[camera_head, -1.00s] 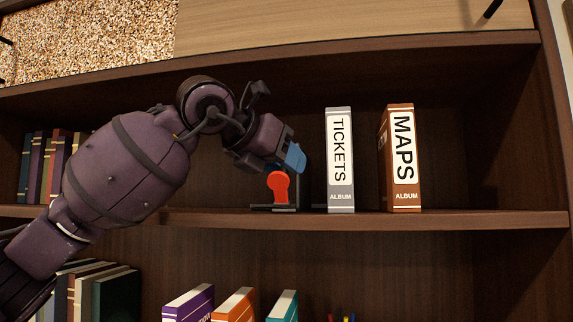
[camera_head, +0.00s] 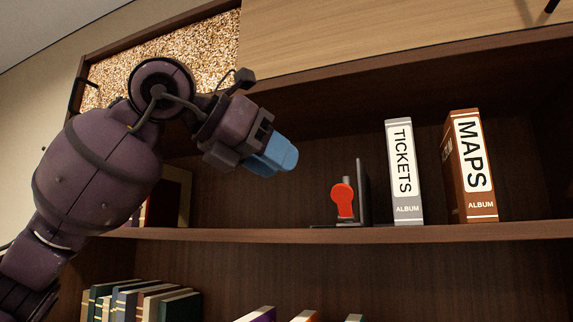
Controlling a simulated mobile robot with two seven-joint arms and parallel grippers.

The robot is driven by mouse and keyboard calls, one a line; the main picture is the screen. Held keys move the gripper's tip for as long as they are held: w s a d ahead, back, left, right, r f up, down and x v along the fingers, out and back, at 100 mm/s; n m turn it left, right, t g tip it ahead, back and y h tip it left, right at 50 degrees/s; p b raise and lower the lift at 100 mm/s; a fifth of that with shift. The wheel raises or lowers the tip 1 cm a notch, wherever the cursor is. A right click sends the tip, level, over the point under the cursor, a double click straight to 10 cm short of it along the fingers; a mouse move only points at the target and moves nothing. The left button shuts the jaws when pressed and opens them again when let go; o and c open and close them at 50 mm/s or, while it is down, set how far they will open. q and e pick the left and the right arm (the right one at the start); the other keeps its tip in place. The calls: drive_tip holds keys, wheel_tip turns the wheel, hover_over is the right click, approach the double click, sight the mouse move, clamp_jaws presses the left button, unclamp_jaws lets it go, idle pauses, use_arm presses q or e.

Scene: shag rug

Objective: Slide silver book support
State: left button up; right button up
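The book support (camera_head: 363,190) stands upright on the middle shelf, a thin dark grey plate with a flat base. A red rounded piece (camera_head: 343,200) stands at its left side; I cannot tell whether it is attached. To the right is the white and grey TICKETS album (camera_head: 403,172), with a narrow gap between. The brown MAPS album (camera_head: 470,166) stands farther right. My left gripper (camera_head: 274,157) has blue fingertips and is up and left of the support, apart from it and apparently empty. Its fingers overlap in this view, so their opening is hidden. My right gripper is out of view.
The shelf board (camera_head: 270,235) is bare left of the support. Books (camera_head: 180,195) stand partly behind my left arm. A row of books (camera_head: 140,302) and several binder tops show on the shelf below. A wooden panel (camera_head: 400,35) is above.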

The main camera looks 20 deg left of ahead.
use_arm(q)
drive_tip(key=shift+s+r, duration=0.1)
drive_tip(key=p, duration=0.5)
approach(343, 178)
drive_tip(key=x, duration=0.8)
drive_tip(key=shift+d, duration=0.1)
drive_tip(key=shift+w+d+f+p, duration=0.2)
drive_tip(key=shift+w+p, duration=0.1)
drive_tip(key=shift+w, duration=0.1)
drive_tip(key=shift+c, duration=0.3)
clamp_jaws()
